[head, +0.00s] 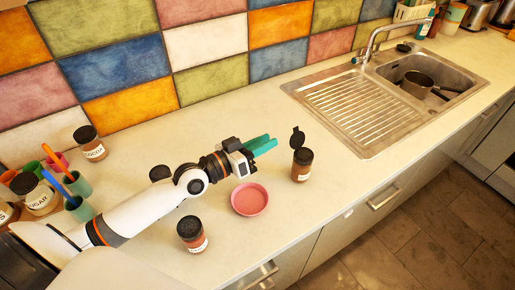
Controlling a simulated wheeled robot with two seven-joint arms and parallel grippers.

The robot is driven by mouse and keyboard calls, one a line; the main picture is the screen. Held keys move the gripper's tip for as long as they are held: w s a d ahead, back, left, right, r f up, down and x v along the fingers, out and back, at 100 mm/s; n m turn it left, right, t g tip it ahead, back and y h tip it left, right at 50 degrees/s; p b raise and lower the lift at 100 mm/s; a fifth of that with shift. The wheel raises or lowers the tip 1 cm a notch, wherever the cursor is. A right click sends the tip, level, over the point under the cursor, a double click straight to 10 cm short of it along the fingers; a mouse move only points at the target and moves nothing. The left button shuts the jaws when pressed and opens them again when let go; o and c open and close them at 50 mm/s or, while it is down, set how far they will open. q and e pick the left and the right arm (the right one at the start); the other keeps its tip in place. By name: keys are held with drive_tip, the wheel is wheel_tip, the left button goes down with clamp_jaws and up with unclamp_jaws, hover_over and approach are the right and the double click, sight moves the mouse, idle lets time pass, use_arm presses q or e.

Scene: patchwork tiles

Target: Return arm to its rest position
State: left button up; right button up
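My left arm comes in from the left, low over the counter, and my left gripper (268,144) points right with its teal fingers. The fingers lie close together in this view, and I cannot tell whether they are shut. I see nothing held between them. A pink bowl (249,199) sits on the counter just below the gripper in the picture. A brown jar with a raised dark lid (302,165) stands to the right of the fingertips, apart from them. My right gripper is not in view.
A dark-lidded jar (192,234) stands in front of my arm, and a cocoa jar (90,143) behind it. A sugar jar (36,194) and colored cups crowd the left end. The sink (425,82) holds a pot (417,84).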

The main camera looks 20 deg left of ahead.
use_arm(q)
drive_tip(key=shift+v, duration=0.95)
